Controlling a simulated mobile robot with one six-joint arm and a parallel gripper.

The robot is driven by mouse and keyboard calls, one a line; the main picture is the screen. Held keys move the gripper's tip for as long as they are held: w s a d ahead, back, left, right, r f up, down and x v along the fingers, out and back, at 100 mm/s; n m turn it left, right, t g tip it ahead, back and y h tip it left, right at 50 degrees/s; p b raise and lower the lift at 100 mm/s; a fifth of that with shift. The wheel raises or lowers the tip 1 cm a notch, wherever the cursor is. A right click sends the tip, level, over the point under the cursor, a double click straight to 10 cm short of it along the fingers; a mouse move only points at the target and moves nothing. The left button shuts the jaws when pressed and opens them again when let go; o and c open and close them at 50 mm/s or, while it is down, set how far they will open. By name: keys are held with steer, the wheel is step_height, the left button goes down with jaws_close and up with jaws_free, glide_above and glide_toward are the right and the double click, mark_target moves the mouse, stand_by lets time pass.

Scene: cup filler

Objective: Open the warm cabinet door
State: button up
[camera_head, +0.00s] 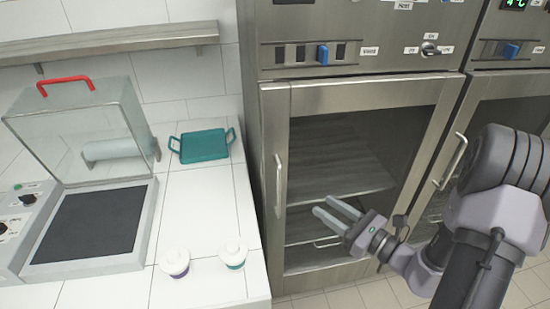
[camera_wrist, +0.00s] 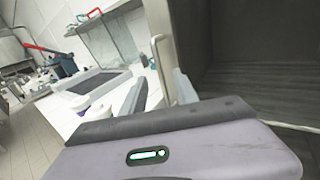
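The warm cabinet (camera_head: 360,55) is the steel unit in the middle of the head view, with a large dark window. Its door (camera_head: 375,96) looks closed, with shelves showing behind the pane. Its upright handle (camera_head: 278,185) is on the left side of the door. My gripper (camera_head: 328,212) is in front of the lower part of the door, to the right of the handle and apart from it. Its two fingers point left, are spread and hold nothing. In the wrist view the fingers (camera_wrist: 160,92) point toward the pale door edge (camera_wrist: 159,45).
A second cabinet (camera_head: 497,90) with its own handle (camera_head: 451,160) stands on the right. On the left, a white counter (camera_head: 205,205) carries a teal tray (camera_head: 204,146), two small white cups (camera_head: 174,263) (camera_head: 233,255) and a clear-lidded machine (camera_head: 80,135). Tiled floor shows below.

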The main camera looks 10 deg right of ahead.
steer(key=b+x, duration=0.2)
steer(key=x, duration=1.4)
steer(key=shift+a, duration=0.55)
jaws_close()
